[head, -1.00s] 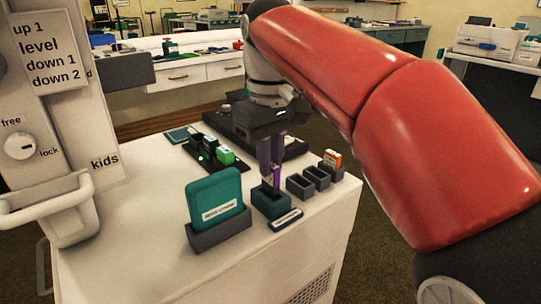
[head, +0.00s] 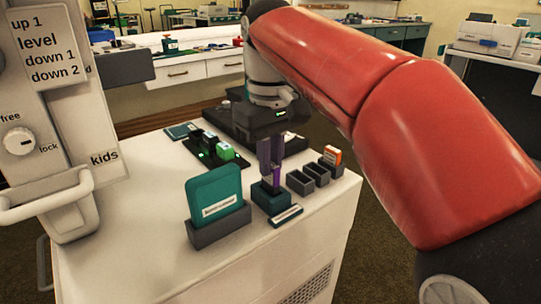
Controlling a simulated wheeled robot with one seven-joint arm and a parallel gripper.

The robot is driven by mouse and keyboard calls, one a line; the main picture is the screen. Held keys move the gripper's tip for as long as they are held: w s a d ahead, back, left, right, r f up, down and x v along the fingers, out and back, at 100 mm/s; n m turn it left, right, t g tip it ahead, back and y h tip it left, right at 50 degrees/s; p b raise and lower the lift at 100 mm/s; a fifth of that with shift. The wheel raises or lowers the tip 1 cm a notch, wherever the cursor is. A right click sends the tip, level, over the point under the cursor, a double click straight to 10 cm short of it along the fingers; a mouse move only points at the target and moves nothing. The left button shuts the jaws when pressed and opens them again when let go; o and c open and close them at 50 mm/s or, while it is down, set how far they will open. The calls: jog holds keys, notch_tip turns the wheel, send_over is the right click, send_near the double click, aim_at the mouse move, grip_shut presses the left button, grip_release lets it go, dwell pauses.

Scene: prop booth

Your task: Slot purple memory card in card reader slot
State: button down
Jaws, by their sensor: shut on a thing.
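The purple memory card (head: 276,173) is upright between the fingers of my gripper (head: 271,170), which is shut on it. The card stands over a small dark teal block (head: 270,198) with an opening in its top, near the right side of the white cabinet top. The card's lower end is at the block's opening; I cannot tell how deep it sits. A small labelled plate (head: 286,215) lies in front of the block. Which object is the card reader is not readable from its label.
A teal case (head: 216,197) stands in a grey holder at front left. Small grey empty holders (head: 307,178) and an orange-and-white card (head: 332,155) are to the right. A dark rack with green blocks (head: 223,151) is behind left. The cabinet's front left top is clear.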

jog(key=shift+f, duration=0.55)
jog(key=shift+f+b, duration=0.15)
jog(key=shift+b, duration=0.2)
jog(key=shift+f, duration=0.45)
jog(key=c, duration=1.4)
grip_release()
jog(key=shift+o, duration=0.2)
notch_tip(320, 180, up, 5)
jog(key=p, duration=0.3)
jog(key=shift+f+p, duration=0.2)
jog(key=shift+p, duration=0.2)
jog(key=shift+r, duration=1.2)
